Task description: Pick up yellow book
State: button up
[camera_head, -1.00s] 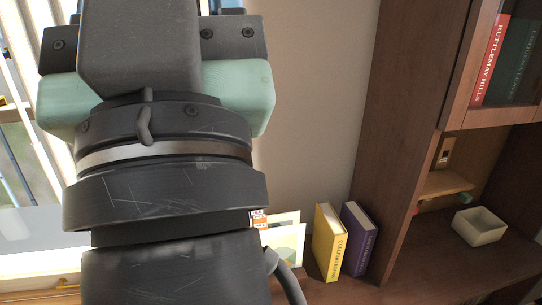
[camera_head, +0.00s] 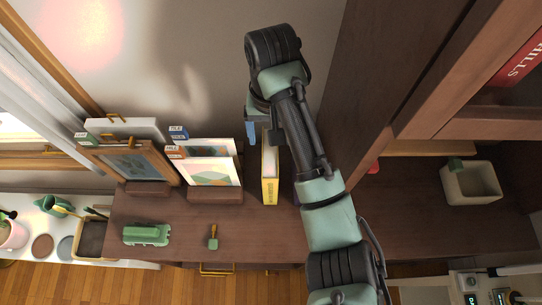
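The yellow book (camera_head: 269,190) stands upright on the dark wooden surface (camera_head: 240,235), seen from above with its pale page edges and yellow spine showing. My gripper (camera_head: 252,132) hangs from the wrist beside and just left of the far end of the book. Only a small bluish part of the gripper shows; the rest is hidden behind my wrist. I cannot tell whether it touches the book or how wide its fingers stand.
Left of the book stand cards in a wooden holder (camera_head: 215,195) and a framed picture (camera_head: 135,165). A green toy-like object (camera_head: 146,235) and a small green-and-yellow item (camera_head: 213,238) lie nearer the front edge. A cabinet and a pale square bowl (camera_head: 470,185) are at right.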

aim_at(271, 153)
jog(key=f, duration=0.7)
jog(key=shift+s+p, duration=0.2)
jog(key=shift+p, duration=0.1)
jog(key=shift+w+a+f+p, duration=0.1)
jog(key=shift+f+p, duration=0.2)
jog(key=shift+f, duration=1.1)
jog(key=shift+w+f+p, duration=0.1)
jog(key=shift+f+p, duration=0.15)
jog(key=shift+f, duration=1.15)
grip_shut()
